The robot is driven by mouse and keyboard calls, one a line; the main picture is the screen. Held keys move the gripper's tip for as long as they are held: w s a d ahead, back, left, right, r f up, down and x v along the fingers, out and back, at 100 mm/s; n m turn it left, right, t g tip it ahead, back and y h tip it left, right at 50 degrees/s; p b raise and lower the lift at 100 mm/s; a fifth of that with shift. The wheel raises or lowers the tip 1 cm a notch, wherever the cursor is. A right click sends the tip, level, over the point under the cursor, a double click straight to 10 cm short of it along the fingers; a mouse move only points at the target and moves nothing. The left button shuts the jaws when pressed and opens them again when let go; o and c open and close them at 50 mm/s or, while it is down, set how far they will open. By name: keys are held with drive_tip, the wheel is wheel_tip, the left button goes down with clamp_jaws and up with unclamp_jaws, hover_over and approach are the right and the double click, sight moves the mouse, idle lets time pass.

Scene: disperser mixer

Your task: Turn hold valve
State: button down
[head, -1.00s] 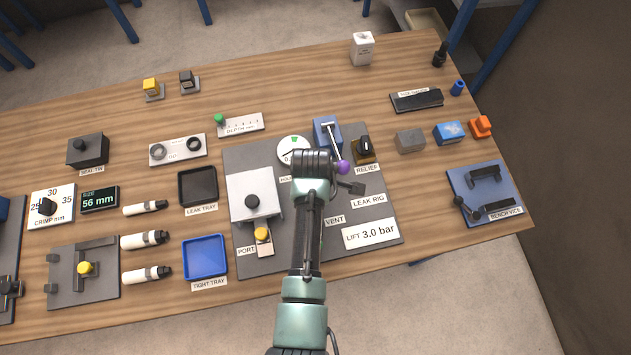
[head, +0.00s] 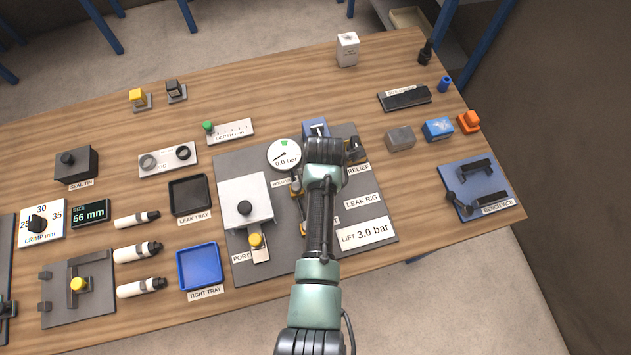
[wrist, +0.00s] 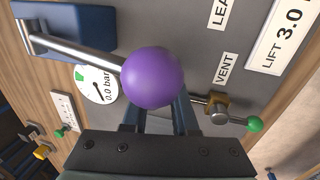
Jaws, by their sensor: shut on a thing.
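The rig's hold valve (head: 296,188) shows as a small brass fitting by the HOLD label, just below the gauge in the head view and left of my arm. Its handle is hard to make out. My gripper (wrist: 158,118) is shut on the purple ball (wrist: 152,78) at the end of a steel lever (wrist: 75,50). The lever runs to a blue block (wrist: 75,25), which shows in the head view (head: 315,128) too. My wrist hides the ball and fingertips in the head view. The gauge (head: 284,155) reads 0.0 bar.
The vent valve (wrist: 216,108), with a green-tipped handle, sits by the VENT label. A grey lidded box (head: 246,190) stands left of my arm. The RELIEF fitting (head: 356,150) is close on the right. The LIFT sign reads 3.0 bar (head: 367,235).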

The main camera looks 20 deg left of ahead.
drive_tip(key=shift+w+r, duration=0.1)
idle(0.3)
drive_tip(key=c, duration=0.7)
unclamp_jaws()
wheel_tip(320, 180, up, 13)
drive_tip(key=s+d+b, duration=0.1)
drive_tip(key=s, duration=0.1)
drive_tip(key=shift+d+f, duration=0.2)
